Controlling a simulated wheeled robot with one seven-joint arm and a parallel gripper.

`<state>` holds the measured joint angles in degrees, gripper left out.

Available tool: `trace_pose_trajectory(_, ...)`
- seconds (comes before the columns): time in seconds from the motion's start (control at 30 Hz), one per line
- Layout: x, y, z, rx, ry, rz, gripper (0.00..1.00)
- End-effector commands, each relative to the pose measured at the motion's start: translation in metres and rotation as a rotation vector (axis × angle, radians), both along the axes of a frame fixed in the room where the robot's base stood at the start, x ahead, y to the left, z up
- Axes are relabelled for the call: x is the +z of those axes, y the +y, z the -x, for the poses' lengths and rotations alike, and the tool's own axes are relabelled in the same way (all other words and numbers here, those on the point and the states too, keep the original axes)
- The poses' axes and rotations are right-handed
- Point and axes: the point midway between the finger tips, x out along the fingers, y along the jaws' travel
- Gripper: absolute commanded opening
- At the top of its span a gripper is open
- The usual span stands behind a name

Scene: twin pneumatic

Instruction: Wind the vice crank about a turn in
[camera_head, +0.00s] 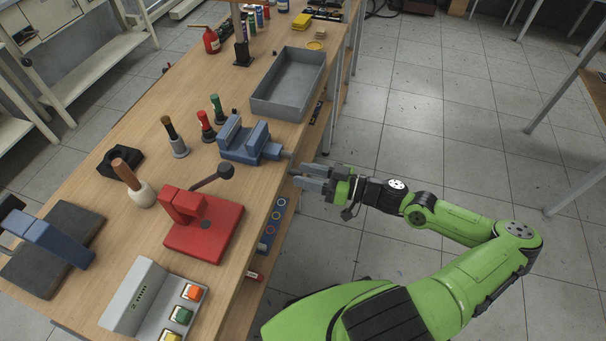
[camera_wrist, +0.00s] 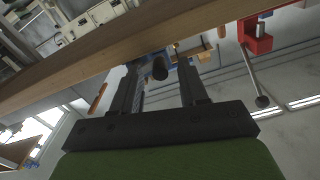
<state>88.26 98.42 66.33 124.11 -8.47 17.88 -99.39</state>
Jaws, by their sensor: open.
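A blue vice (camera_head: 240,143) with grey jaws stands at the right edge of the wooden bench. Its screw end and crank (camera_head: 286,155) stick out past the edge toward my gripper. My gripper (camera_head: 297,176) is open, just off the bench edge beside the crank end. In the wrist view, a dark round knob (camera_wrist: 160,68) shows between the tips of my open fingers (camera_wrist: 158,76). It looks like the crank's handle. I cannot tell whether either finger touches it. Most of the vice is hidden in the wrist view.
A red lever press (camera_head: 205,225) stands nearer on the bench, its black-knobbed lever raised. A grey tray (camera_head: 290,84) lies beyond the vice. Several coloured-handled tools (camera_head: 206,125) stand left of the vice. The floor right of the bench (camera_head: 430,150) is clear around my arm.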

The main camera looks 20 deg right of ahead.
Motion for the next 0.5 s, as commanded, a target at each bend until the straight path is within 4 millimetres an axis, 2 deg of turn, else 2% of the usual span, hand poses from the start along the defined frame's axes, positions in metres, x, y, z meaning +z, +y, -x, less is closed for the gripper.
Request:
trace_pose_trajectory(0.1, -0.0003, 0.0088, -0.0062, 0.0, 0.001, -0.001, 0.43)
trace_pose_trajectory(0.37, -0.0001, 0.0101, -0.0074, -0.001, 0.002, 0.0, 0.43)
trace_pose_trajectory(0.5, -0.0001, 0.01, -0.0074, -0.001, 0.002, 0.0, 0.22)
